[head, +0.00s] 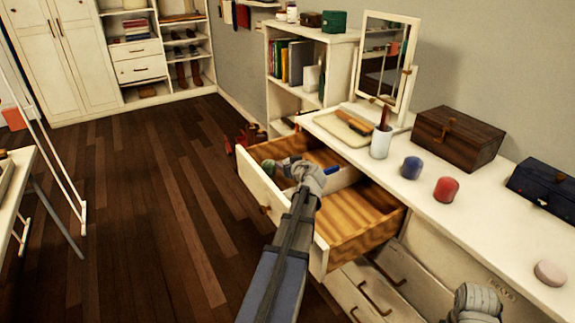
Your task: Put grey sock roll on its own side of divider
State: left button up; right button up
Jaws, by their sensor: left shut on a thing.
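The top drawer (352,240) of the white dresser is pulled open, with a striped wooden floor. A pale divider (345,179) runs across it. My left gripper (303,166) is over the drawer's left part, close to the divider's near end, and is shut on the grey sock roll. The roll is hard to tell apart from the grey fingers. Small green and blue items show around the fingers in the compartment beyond the divider. The near compartment shows bare wood. My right gripper (476,303) is partly in view at the bottom right; its jaws are unclear.
On the dresser top (490,235) are a blue roll (411,167), a red roll (446,189), a white cup (381,143), a mirror (388,60), a brown box (458,138), a dark blue box (545,188) and a pink round item (550,272). Open floor lies left of the drawer.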

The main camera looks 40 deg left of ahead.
pick_arm(q)
jog(key=shift+f+b, duration=0.4)
jog(key=shift+f, duration=0.1)
jog(key=o, duration=1.4)
jog(key=shift+c, duration=0.2)
jog(key=shift+r, duration=0.1)
jog(key=shift+r+p, duration=0.2)
jog(key=shift+p, duration=0.15)
jog(key=shift+s+d+r+p, duration=0.3)
jog(key=shift+d+r+p, duration=0.2)
jog(key=shift+r+p, duration=0.25)
jog(key=p+v, duration=0.3)
jog(key=v, duration=0.7)
jog(key=shift+d+p, duration=0.3)
jog(key=shift+p, duration=0.05)
jog(key=shift+s, duration=0.1)
